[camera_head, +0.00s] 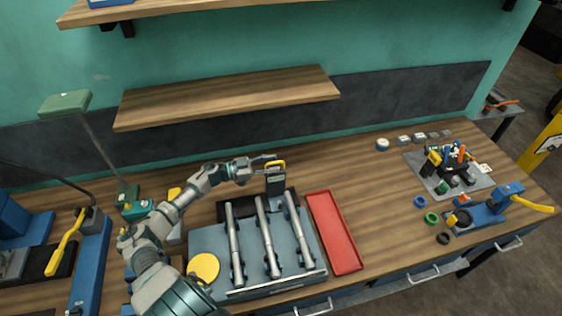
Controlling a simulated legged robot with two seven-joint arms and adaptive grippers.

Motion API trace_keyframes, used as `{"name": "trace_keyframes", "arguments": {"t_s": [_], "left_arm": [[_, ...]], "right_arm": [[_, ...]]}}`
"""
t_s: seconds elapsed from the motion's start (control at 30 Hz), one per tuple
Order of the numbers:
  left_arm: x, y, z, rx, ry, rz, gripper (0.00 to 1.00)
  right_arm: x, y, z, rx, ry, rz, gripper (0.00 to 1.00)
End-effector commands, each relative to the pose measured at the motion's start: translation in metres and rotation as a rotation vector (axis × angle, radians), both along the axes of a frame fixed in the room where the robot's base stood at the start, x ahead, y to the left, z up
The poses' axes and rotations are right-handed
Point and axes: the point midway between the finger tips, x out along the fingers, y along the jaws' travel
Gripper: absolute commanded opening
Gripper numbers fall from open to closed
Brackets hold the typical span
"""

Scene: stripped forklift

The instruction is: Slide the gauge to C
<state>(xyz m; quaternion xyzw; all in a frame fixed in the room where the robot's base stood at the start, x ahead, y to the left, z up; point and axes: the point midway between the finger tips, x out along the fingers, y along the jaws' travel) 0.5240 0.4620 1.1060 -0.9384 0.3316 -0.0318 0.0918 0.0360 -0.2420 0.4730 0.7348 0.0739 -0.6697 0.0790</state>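My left arm reaches in from the lower left across the workbench. Its gripper (264,163) is at the yellow handle (277,166) on top of a small grey upright block (275,186), which looks like the gauge. The fingers overlap or touch the handle; whether they are shut on it is too small to tell. The block stands at the back edge of a grey plate (206,240) that carries three silver rods (267,238) side by side. No letter C can be read here. My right gripper is not in view.
A red tray (334,232) lies right of the plate. A yellow disc (204,267) is at the plate's front left. A tool holder (449,172), coloured rings (431,218) and a blue vise (487,209) are at the right. A wooden shelf (228,97) hangs above; the bench between is clear.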

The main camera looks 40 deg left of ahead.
Motion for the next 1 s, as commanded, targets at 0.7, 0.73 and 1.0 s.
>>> {"name": "trace_keyframes", "arguments": {"t_s": [0.7,0.73,1.0], "left_arm": [[0.03,-0.024,0.0,0.0,0.0,-0.001,0.13],[0.03,-0.024,0.0,0.0,0.0,-0.001,0.06],[0.031,-0.023,0.001,0.001,-0.001,0.002,0.0]], "right_arm": [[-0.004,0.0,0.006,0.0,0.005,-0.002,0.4],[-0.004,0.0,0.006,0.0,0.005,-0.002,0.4],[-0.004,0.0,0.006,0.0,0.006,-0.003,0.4]]}}
